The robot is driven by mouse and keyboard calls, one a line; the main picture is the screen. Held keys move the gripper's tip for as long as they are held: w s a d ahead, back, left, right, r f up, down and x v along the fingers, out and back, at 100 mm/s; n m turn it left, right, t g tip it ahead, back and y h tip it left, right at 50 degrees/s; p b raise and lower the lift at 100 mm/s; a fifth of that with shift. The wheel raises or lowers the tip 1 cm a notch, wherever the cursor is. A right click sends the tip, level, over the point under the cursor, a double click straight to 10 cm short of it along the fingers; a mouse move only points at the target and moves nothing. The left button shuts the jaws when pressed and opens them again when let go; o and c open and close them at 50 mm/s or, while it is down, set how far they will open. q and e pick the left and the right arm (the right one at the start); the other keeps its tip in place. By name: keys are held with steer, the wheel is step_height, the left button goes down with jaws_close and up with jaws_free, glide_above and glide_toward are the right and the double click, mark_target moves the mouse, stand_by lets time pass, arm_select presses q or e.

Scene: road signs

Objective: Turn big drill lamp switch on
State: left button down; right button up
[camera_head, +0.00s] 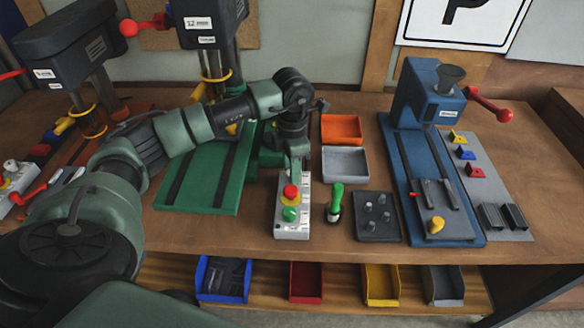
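A grey control box (292,228) stands near the front edge of the workbench, with a red knob (290,192) and a green knob (289,214) on top. White labels run along its right side. The big drill (207,25) stands behind on a green base (222,188), and my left arm crosses in front of it. My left gripper (295,168) points down just behind the red knob, over the rear of the box. Its fingers are small and partly hidden, so I cannot tell if they touch anything. I cannot make out which control is the lamp switch. My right gripper is out of view.
A green-handled tool (335,203) stands right of the box, beside a dark tray (377,216). Orange (342,129) and grey (346,163) trays lie behind. A blue machine (430,100) stands at right, another drill (75,50) at left. Coloured bins (306,283) sit below.

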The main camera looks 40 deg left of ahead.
arm_select(q)
steer(key=shift+n+b, duration=0.3)
steer(key=shift+n, duration=0.3)
steer(key=n+b, duration=0.1)
steer(key=n, duration=0.2)
steer(key=n+b, duration=0.1)
steer(key=n, duration=0.3)
steer(key=shift+n, duration=1.8)
steer(key=shift+w+b, duration=0.1)
steer(key=shift+b, duration=0.2)
steer(key=c, duration=1.3)
jaws_free()
